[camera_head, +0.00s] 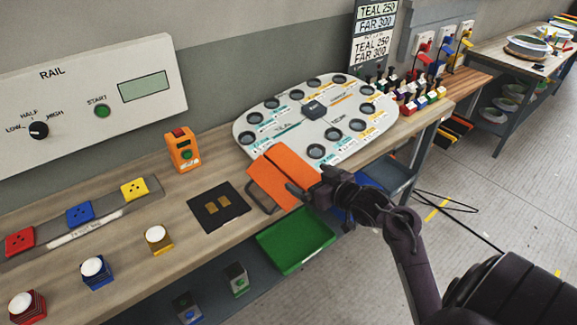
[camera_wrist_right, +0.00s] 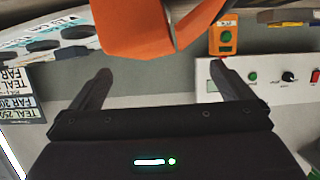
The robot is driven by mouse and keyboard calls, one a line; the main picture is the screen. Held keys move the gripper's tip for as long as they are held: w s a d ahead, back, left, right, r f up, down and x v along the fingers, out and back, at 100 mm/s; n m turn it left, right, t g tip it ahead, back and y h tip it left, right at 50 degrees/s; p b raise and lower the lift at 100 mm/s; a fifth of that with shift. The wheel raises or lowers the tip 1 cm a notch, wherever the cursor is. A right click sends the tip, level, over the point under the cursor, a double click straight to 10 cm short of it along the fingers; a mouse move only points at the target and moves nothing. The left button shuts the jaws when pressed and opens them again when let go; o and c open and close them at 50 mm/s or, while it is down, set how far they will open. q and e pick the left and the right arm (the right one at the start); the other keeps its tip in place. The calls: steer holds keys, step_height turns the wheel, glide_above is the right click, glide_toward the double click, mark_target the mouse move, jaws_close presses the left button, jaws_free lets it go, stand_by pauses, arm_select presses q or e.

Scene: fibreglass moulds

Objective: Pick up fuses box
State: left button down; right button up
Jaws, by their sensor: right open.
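An orange box-like object (camera_head: 270,180), with a seam across its top and a dark looped handle on its near side, sits at the front edge of the bench; I cannot read a label naming it the fuses box. My right gripper (camera_head: 309,182) is open just to its right, its fingers pointing at it. In the right wrist view the orange object (camera_wrist_right: 130,38) is ahead of the open right gripper (camera_wrist_right: 160,70), not clasped. Whether a finger touches it cannot be told. My left gripper does not show.
A white oval board (camera_head: 325,123) with round holes lies behind the orange object. A black mat (camera_head: 205,222) lies to its left, and a small orange device (camera_head: 181,150) stands near the wall. A green tray (camera_head: 296,240) sits below the bench edge.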

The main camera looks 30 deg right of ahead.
mark_target(292, 167)
steer(key=shift+w, duration=0.6)
steer(key=shift+w+f, duration=0.2)
steer(key=shift+w, duration=0.25)
steer(key=shift+w+f+p, duration=0.1)
steer(key=shift+w+p, duration=0.5)
steer(key=shift+w, duration=0.1)
steer(key=p+x, duration=0.1)
steer(key=x, duration=0.2)
steer(key=shift+w, duration=0.2)
steer(key=shift+w+f, duration=0.25)
steer(key=shift+w, duration=0.2)
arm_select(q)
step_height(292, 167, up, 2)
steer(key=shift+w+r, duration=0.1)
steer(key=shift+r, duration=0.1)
arm_select(e)
steer(key=shift+s, duration=0.1)
